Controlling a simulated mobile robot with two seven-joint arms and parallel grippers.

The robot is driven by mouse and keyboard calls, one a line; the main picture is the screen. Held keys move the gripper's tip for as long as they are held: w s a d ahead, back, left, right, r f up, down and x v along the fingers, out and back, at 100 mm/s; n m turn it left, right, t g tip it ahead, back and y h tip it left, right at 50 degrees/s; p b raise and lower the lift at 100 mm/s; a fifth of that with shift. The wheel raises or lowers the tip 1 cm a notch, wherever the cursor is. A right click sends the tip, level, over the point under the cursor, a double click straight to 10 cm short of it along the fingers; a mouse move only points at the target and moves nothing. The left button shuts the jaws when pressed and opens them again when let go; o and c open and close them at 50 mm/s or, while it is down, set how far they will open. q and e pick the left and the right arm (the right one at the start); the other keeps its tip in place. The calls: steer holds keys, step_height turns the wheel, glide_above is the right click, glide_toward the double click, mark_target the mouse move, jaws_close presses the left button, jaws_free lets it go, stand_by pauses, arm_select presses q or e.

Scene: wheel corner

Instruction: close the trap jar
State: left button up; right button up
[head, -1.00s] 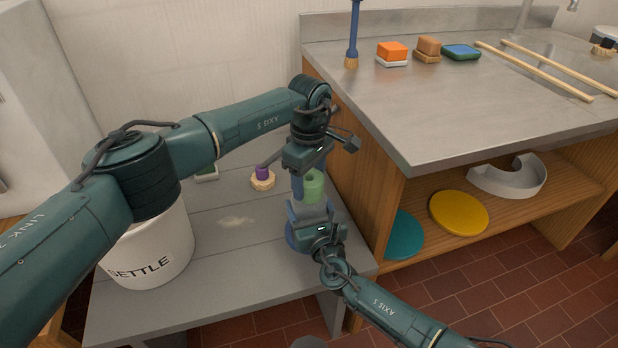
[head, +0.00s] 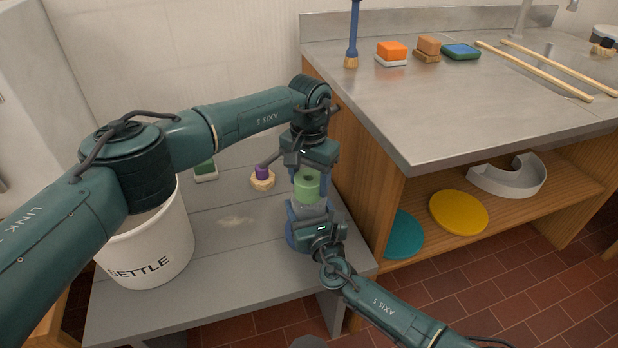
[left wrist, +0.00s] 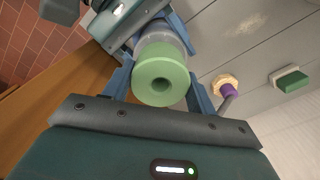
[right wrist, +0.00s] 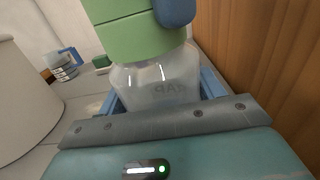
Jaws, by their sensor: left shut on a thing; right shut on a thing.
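The lid also shows in the left wrist view (left wrist: 150,70). My left gripper (left wrist: 162,92) is shut on the lid from above, with a blue finger on each side. My right gripper (right wrist: 162,97) is shut around the jar body, below the lid. The threads between lid and jar are hidden.
A white SETTLE bucket (head: 150,255) stands left on the grey bench (head: 225,285). A purple-handled round brush (head: 262,178) and a green-topped block (head: 205,170) lie behind. The wooden cabinet side (head: 355,150) is close on the right. The bench front is clear.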

arm_select(q)
steer(key=o, duration=0.9)
steer(key=shift+o, duration=0.2)
steer(key=shift+r, duration=2.3)
steer(key=shift+c, duration=0.6)
